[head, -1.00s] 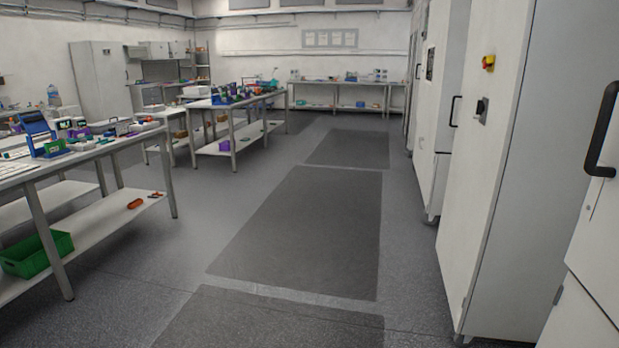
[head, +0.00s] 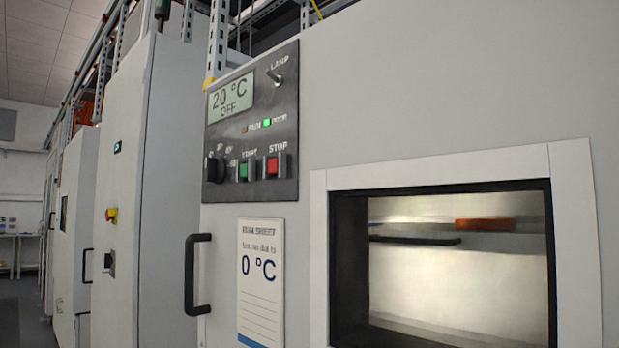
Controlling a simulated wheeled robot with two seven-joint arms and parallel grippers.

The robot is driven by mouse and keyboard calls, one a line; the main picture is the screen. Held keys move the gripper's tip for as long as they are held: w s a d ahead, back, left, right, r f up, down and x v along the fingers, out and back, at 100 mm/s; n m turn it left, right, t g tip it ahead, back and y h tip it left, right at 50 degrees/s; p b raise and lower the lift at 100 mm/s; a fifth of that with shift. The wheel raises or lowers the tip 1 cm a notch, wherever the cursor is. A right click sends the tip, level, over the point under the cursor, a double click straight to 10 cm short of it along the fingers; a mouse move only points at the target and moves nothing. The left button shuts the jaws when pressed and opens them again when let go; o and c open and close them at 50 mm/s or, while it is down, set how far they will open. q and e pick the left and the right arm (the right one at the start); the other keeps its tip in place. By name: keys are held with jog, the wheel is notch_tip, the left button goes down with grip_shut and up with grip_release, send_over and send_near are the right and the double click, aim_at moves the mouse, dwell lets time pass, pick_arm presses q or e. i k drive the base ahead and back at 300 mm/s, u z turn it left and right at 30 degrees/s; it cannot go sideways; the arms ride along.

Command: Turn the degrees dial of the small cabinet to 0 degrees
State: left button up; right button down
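A cabinet with a window fills the right of the head view. Its dark control panel (head: 252,125) carries a display (head: 232,101) reading 20 °C and OFF. A black dial (head: 215,169) sits at the panel's lower left; its small scale marks are too blurred to read. Right of it are a green start button (head: 243,171) and a red stop button (head: 272,167). A toggle marked lamp (head: 276,78) is at the top right. A run sheet (head: 261,281) below the panel shows 0 °C. Neither of my grippers is in view.
A black door handle (head: 197,274) sticks out left of the run sheet. The cabinet's window (head: 457,272) shows an orange item on a shelf inside. A tall grey cabinet (head: 165,200) with a red and yellow switch (head: 112,214) stands to the left. Some floor is clear at far left.

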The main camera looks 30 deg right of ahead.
aim_at(215, 168)
jog(key=u, duration=0.1)
jog(key=i, duration=1)
jog(key=u, duration=0.2)
